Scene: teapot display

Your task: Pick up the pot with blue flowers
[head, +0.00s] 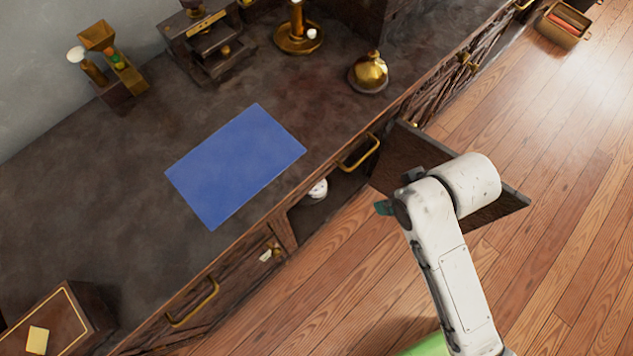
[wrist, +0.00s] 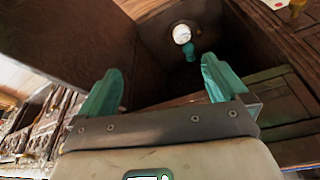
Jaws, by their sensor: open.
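A small white pot (head: 318,188) sits inside the open cabinet (head: 340,195) under the counter, partly hidden by the counter edge. In the wrist view a round white thing (wrist: 181,34), likely the same pot, shows deep in the dark cabinet with a small teal thing (wrist: 190,57) just below it. Blue flowers cannot be made out on it. My gripper (wrist: 160,68) is open and empty, its two teal fingers spread towards the cabinet opening, with the pot well beyond the fingertips. In the head view only a bit of teal finger shows, beside the open door.
The cabinet door (head: 405,158) stands swung open, close to my arm. A blue mat (head: 235,165) lies bare on the counter (head: 120,210). A brass vessel (head: 368,73) and a brass stand (head: 298,36) are farther back. A dark box (head: 75,315) is at lower left.

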